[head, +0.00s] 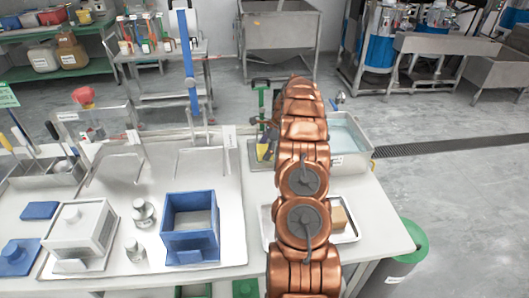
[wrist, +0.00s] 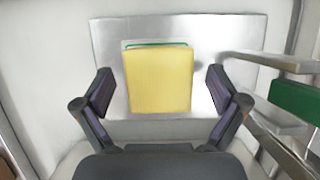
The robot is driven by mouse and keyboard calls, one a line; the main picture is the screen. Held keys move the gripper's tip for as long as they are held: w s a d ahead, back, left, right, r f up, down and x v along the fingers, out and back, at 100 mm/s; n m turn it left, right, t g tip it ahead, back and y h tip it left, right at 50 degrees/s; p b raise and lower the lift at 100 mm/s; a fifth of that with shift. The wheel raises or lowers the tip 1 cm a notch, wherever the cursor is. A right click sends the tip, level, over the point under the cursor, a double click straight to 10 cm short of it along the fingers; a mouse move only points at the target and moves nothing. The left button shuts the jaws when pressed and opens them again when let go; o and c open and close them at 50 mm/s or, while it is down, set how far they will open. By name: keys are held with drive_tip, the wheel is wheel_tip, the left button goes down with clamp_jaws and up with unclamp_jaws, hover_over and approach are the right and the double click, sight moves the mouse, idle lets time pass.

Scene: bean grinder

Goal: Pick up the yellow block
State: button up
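The yellow block (wrist: 158,80) lies on a shiny metal plate (wrist: 226,32) in the wrist view, its broad yellow face toward the camera. A thin green and white edge shows along its far side. My gripper (wrist: 159,84) is open, one finger on each side of the block, with a gap between each finger and the block. I cannot tell how far above it the fingertips are. In the head view a small part of the yellow block (head: 265,148) shows left of my copper-coloured arm, which hides much of that area.
A blue box (head: 190,228), a white box (head: 82,232) and glass bottles (head: 145,212) stand left on the white table. A water-filled basin (head: 350,140) is behind right of my arm. A tray with a brown block (head: 338,218) is at right. A green part (wrist: 296,100) lies right of the block.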

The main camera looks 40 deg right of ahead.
drive_tip(key=c, duration=1.4)
